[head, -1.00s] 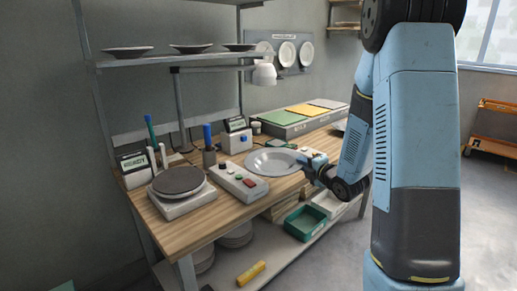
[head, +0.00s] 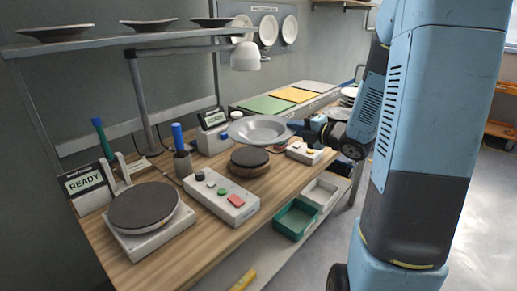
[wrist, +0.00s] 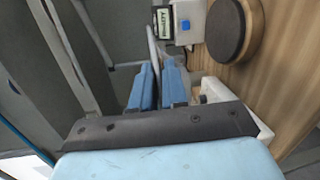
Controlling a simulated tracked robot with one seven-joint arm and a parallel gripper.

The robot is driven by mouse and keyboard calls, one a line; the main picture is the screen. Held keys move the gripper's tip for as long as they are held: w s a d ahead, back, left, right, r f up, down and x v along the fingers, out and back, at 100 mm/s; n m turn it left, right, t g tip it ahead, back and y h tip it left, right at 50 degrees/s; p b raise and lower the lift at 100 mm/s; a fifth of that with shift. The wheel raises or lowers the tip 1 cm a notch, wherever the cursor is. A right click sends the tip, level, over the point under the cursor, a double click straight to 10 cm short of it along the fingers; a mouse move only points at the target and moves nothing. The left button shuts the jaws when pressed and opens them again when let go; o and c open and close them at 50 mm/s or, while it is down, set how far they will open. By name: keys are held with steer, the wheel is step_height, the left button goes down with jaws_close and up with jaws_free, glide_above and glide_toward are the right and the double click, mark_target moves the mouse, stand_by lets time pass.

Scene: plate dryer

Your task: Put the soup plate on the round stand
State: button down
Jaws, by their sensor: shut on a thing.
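The soup plate (head: 262,131) is a wide pale grey dish. My gripper (head: 296,127) is shut on its right rim and holds it roughly level above the bench. In the wrist view the plate (wrist: 152,42) shows nearly edge-on between the blue fingers of my gripper (wrist: 159,72). A low round stand (head: 249,159), brown with a dark top, is on the bench below the plate in the head view. The wrist view shows the stand (wrist: 228,30) to the right of the fingers, apart from the plate.
A grey control box with buttons (head: 221,197) lies in front of the stand, and a smaller button box (head: 310,152) is to its right. A device with a dark disc (head: 145,207) occupies the left. A blue-handled tool holder (head: 182,160) stands behind the control box.

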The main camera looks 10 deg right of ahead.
steer(key=shift+w+a+f, duration=0.3)
steer(key=shift+w+f, duration=1.8)
steer(key=shift+w, duration=0.1)
steer(key=shift+w+a+f, duration=0.25)
steer(key=shift+w+f, duration=1.85)
steer(key=shift+w, duration=0.05)
steer(key=shift+w+a+f, duration=0.3)
steer(key=shift+w+f, duration=1.8)
steer(key=shift+w, duration=0.1)
steer(key=c, duration=1.1)
jaws_free()
steer(key=shift+c, duration=0.2)
